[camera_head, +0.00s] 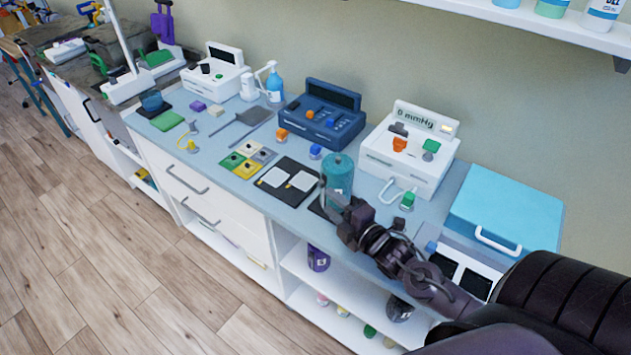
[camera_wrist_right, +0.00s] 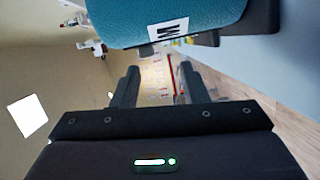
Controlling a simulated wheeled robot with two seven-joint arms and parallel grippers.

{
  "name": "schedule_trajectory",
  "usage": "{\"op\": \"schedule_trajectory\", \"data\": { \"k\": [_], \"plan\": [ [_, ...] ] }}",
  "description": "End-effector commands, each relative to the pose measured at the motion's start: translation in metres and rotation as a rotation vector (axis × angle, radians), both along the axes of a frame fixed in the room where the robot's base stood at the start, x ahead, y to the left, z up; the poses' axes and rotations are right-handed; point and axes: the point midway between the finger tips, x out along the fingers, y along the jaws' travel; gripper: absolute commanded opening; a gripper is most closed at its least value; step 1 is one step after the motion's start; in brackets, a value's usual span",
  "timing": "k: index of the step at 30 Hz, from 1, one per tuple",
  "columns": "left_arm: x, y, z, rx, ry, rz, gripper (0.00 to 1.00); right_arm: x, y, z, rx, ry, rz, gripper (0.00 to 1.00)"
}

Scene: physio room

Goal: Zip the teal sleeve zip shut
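The teal sleeve (camera_head: 338,172) stands upright on the counter as a rounded cylinder, near the front edge. In the right wrist view the sleeve (camera_wrist_right: 180,18) fills the top, with a white label marked with a dark letter. I cannot make out its zip or pull tab in either view. My right gripper (camera_head: 332,200) is at the near side of the sleeve, low down. In the wrist view its two fingers (camera_wrist_right: 160,88) are apart with no object clearly between them; I cannot tell whether a finger touches the sleeve. My left gripper is not in view.
A white pressure unit reading 0 mmHg (camera_head: 410,150) stands behind the sleeve at right, with a blue unit (camera_head: 322,113) at left. A black mat with white pads (camera_head: 287,184) lies left of the sleeve. A light blue case (camera_head: 508,208) is at right. Shelves (camera_head: 300,268) are below.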

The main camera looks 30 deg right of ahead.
Motion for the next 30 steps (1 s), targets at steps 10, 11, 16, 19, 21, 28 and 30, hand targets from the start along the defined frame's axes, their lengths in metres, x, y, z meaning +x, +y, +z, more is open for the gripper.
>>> {"op": "schedule_trajectory", "data": {
  "k": [10, 11, 16, 19, 21, 28, 30],
  "plan": [
    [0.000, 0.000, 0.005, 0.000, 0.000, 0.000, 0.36, 0.015, -0.006, 0.013, -0.101, -0.104, 0.046, 0.40],
    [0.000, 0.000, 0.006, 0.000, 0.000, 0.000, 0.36, 0.019, -0.006, 0.014, -0.101, -0.105, 0.045, 0.40],
    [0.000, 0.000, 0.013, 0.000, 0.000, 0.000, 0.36, 0.044, -0.003, 0.014, -0.098, -0.104, 0.044, 0.40],
    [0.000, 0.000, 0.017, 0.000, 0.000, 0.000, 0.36, 0.057, 0.000, 0.014, -0.098, -0.103, 0.045, 0.40],
    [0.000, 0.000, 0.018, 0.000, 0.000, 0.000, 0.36, 0.065, 0.001, 0.013, -0.098, -0.102, 0.044, 0.40],
    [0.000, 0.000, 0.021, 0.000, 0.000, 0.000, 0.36, 0.077, 0.003, 0.011, -0.098, -0.099, 0.046, 0.40],
    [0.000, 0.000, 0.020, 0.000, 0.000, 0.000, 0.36, 0.078, 0.003, 0.011, -0.098, -0.099, 0.046, 0.40]
  ]
}}
